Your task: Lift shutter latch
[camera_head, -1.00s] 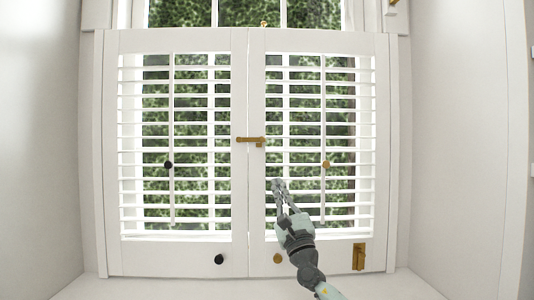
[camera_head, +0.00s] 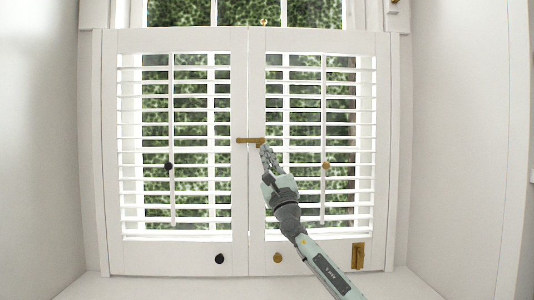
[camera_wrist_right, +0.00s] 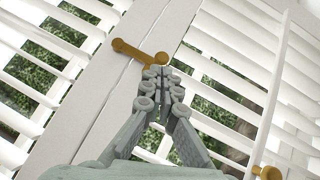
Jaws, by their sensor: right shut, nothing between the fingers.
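The brass shutter latch (camera_head: 247,140) lies level across the seam between the two white shutter panels, at mid height. In the right wrist view the latch bar (camera_wrist_right: 130,49) runs from a round end at the left to an end just beyond my fingertips. My right gripper (camera_head: 265,150) is shut and empty, with its tips at or just below the latch's right end. In the wrist view the fingertips (camera_wrist_right: 157,76) overlap that end and partly hide it. I cannot tell whether they touch. My left gripper is not in view.
A black knob (camera_head: 168,165) and a brass knob (camera_head: 326,165) sit on the tilt rods. Lower down are a black knob (camera_head: 219,259), a brass knob (camera_head: 278,258) and a brass bolt (camera_head: 358,256). White side walls flank the shutters. The sill (camera_head: 180,287) is bare.

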